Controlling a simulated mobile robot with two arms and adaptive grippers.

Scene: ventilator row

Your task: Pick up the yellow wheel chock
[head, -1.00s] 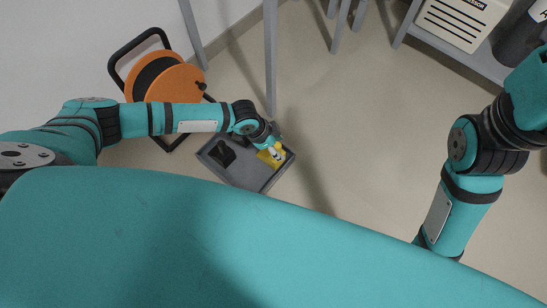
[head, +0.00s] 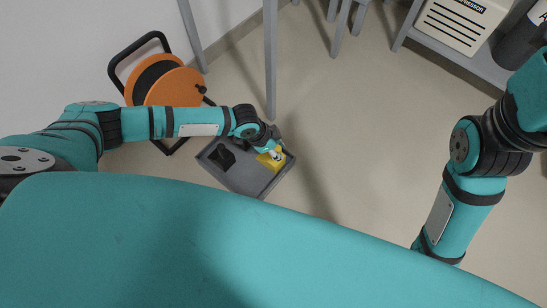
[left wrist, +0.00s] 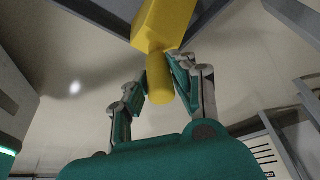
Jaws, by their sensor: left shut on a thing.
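The yellow wheel chock (head: 271,162) shows in the head view at the right end of a grey tray (head: 240,184) on the floor. My left gripper (head: 274,152) is over it and partly covers it. In the left wrist view the chock (left wrist: 163,24) fills the top middle, and its round yellow grip (left wrist: 159,88) sits between the fingers of my left gripper (left wrist: 160,74), which are shut on it. I cannot tell whether the chock touches the tray floor. My right gripper is hidden behind my body.
A black object (head: 222,157) lies in the tray's left part. An orange cable reel (head: 168,85) with a black frame stands behind, left of a grey leg (head: 270,60). A white compressor box (head: 462,22) sits on a shelf at upper right. The floor right of the tray is clear.

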